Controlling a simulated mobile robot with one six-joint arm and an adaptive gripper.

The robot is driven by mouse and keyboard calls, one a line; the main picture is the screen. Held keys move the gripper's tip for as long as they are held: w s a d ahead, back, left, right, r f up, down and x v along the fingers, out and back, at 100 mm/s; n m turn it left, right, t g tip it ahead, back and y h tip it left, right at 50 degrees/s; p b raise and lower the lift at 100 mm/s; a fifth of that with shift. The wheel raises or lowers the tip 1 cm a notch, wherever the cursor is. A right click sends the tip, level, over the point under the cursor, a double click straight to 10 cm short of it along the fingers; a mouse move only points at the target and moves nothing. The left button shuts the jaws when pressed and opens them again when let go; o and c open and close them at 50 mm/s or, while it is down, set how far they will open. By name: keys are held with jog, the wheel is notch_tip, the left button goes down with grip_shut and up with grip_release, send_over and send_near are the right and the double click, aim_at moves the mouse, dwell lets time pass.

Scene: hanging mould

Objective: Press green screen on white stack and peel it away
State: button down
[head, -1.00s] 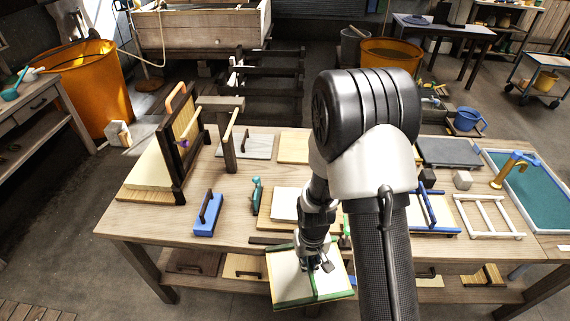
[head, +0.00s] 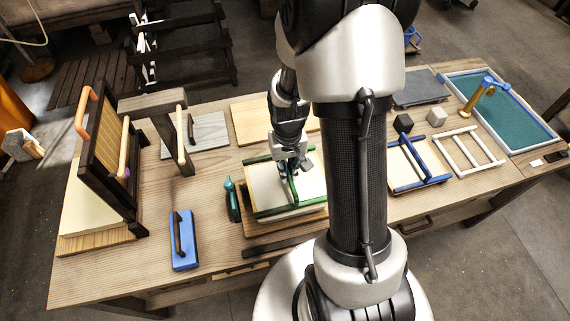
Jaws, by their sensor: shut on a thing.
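The green screen (head: 263,190) is a pale panel with green edges and a green bar across its middle. My gripper (head: 292,168) is shut on this green bar from above. The screen lies roughly level over the white stack's place on a wooden board (head: 308,219). The white stack is hidden under the screen, so I cannot tell whether the two touch. My arm hides the right end of the screen.
A teal-handled tool (head: 232,199) stands just left of the screen. A blue block with a dark handle (head: 183,240) lies further left. A dark upright frame (head: 104,155) stands at the far left. A blue frame (head: 415,164) and white frame (head: 466,150) lie at right.

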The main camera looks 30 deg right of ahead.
aim_at(287, 184)
jog(key=shift+w+f+b, duration=0.15)
jog(key=shift+f+b, duration=2.15)
jog(key=shift+f, duration=0.9)
jog(key=c, duration=2.2)
grip_release()
grip_shut()
jog(key=shift+f+b, duration=0.6)
jog(key=shift+f, duration=0.25)
jog(key=shift+r, duration=0.15)
jog(key=shift+r+p, duration=1)
jog(key=shift+r, duration=0.15)
